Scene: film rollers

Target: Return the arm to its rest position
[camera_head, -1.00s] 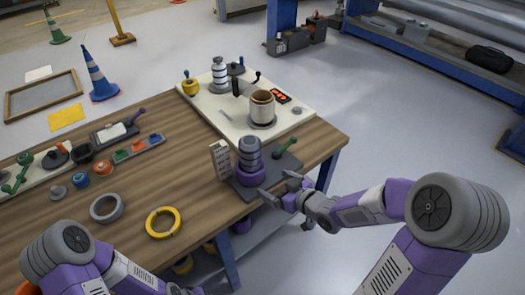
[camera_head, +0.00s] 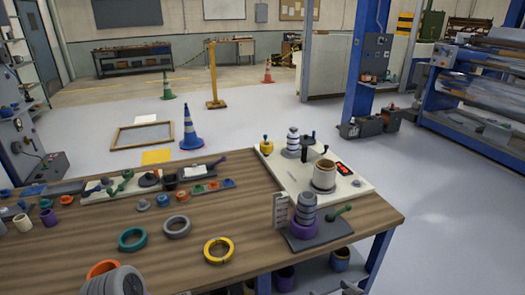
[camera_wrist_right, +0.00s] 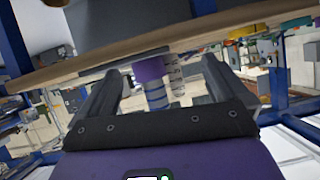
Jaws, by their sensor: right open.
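My right gripper (camera_wrist_right: 160,88) shows in the right wrist view with its two dark fingers spread wide and nothing held between them. Beyond the fingers, apart from them, a grey ringed roller with a purple base (camera_wrist_right: 149,70) appears upside down by the table edge. In the head view, a grey ringed roller (camera_head: 307,208) stands upright on a purple base on a dark plate (camera_head: 325,234) at the table's right front. A grey part at the bottom edge may be my right arm; it is mostly cut off. My left gripper is out of view.
The wooden table (camera_head: 165,250) holds a yellow ring (camera_head: 218,250), a grey ring (camera_head: 177,227), a teal ring (camera_head: 132,239) and a white board (camera_head: 290,180) with fixtures. Open floor (camera_head: 450,225) lies right of the table.

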